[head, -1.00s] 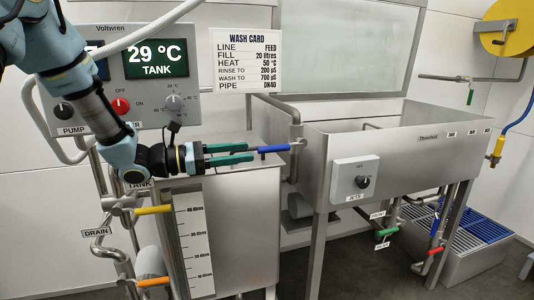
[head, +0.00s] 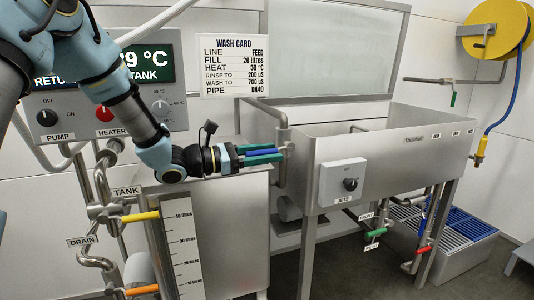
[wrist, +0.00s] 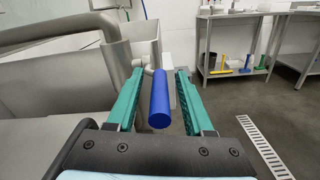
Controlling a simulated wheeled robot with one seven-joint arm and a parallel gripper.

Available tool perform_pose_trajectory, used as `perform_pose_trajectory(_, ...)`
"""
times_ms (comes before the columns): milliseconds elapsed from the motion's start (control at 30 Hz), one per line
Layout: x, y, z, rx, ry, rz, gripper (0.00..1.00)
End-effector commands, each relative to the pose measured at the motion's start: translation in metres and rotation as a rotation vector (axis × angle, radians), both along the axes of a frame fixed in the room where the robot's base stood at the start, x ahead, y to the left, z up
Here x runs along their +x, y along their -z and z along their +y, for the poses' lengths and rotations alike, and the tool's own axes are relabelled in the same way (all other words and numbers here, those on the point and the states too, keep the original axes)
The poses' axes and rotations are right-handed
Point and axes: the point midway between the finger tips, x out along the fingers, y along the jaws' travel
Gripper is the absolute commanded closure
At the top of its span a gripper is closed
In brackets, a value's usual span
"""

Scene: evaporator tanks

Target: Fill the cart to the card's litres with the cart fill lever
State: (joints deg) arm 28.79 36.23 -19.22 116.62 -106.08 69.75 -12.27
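The blue lever (head: 262,152) sticks out from the upright pipe between the tank and the sink. My gripper (head: 264,155) is open, with its green fingers on either side of this lever. In the wrist view, the blue lever (wrist: 160,100) lies between the two spread fingers, with a gap on both sides. The wash card (head: 240,66) on the wall reads FILL 20 litres. A litre scale (head: 184,250) stands on the tank (head: 232,235); I cannot make out a liquid level on it.
A yellow lever (head: 140,217) and an orange lever (head: 142,290) stick out beside the scale. The steel sink (head: 400,150) with a jets box (head: 342,182) stands to the right. Green (head: 376,232) and red (head: 424,250) levers hang below it. The floor in front is clear.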

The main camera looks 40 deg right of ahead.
Motion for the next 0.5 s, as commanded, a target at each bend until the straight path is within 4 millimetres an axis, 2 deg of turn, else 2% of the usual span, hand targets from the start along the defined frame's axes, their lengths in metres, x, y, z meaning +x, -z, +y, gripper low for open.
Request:
perform_pose_trajectory(67, 0.0002, 0.0000, 0.0002, 0.000, 0.000, 0.000, 0.56)
perform_pose_trajectory(433, -0.0008, 0.0002, 0.0003, 0.000, 0.002, 0.000, 0.97)
perform_pose_trajectory(500, -0.0012, 0.0002, 0.0002, 0.001, 0.003, 0.000, 1.00)
